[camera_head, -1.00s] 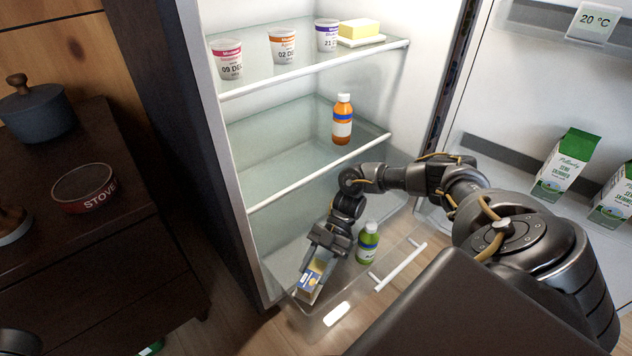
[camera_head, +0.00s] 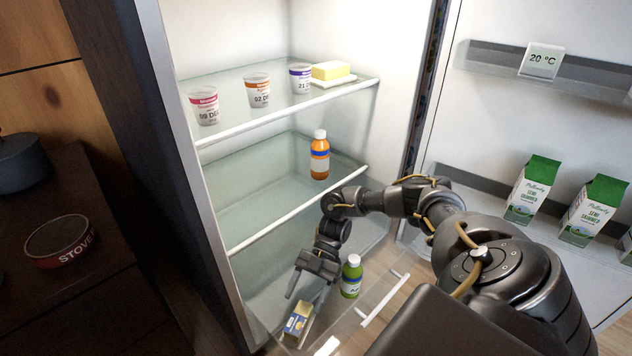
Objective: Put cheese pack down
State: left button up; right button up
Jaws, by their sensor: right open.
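The cheese pack (camera_head: 297,320), a small yellow, blue and white box, lies in the clear bottom drawer (camera_head: 366,312) of the fridge, near its front left corner. My right gripper (camera_head: 304,290) is open just above and behind the pack, with its fingers pointing down. There seems to be a small gap between the fingers and the pack. My left gripper is not in view.
A green bottle (camera_head: 351,277) stands in the drawer close to the right of my gripper. An orange bottle (camera_head: 320,156) stands on the middle shelf. The top shelf holds yogurt cups (camera_head: 257,90) and butter (camera_head: 331,70). Milk cartons (camera_head: 532,190) stand in the open door.

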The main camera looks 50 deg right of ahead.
jog(key=v, duration=0.9)
jog(key=shift+d, duration=0.2)
jog(key=shift+r, duration=0.1)
